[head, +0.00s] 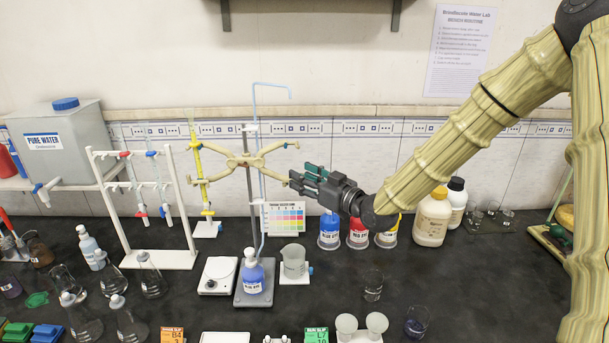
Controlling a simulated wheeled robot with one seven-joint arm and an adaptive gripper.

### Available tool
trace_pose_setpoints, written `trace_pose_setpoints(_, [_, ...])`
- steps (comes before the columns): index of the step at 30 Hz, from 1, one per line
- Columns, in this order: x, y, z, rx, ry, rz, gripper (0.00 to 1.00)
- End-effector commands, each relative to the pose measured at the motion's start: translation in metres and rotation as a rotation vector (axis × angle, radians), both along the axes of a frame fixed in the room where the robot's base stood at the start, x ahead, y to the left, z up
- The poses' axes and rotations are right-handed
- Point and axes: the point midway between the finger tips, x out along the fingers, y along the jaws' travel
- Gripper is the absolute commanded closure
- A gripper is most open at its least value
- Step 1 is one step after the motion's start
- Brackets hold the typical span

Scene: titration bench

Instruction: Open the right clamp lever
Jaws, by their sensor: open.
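A tan double clamp (246,159) with spread arms is fixed to a grey upright rod (249,190) at the centre. I cannot clearly tell the right lever apart from these arms. The clamp's left side meets a yellow tube (198,165). My gripper (300,178) is open and reaches in from the right, its fingers pointing left near the end of the right lower arm. I cannot tell whether they touch it.
Dark bench space at right front (480,285) is clear.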

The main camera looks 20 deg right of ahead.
Motion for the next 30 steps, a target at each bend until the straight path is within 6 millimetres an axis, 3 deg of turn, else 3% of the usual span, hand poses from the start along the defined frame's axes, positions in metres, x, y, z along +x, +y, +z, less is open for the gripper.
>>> trace_pose_setpoints(10, [0.0018,0.0012,0.0000,0.000,0.000,0.000,0.60])
trace_pose_setpoints(17, [0.0018,0.0011,0.0000,0.000,0.000,0.000,1.00])
trace_pose_setpoints(30, [0.0017,0.0016,-0.0002,-0.001,-0.003,-0.017,1.00])
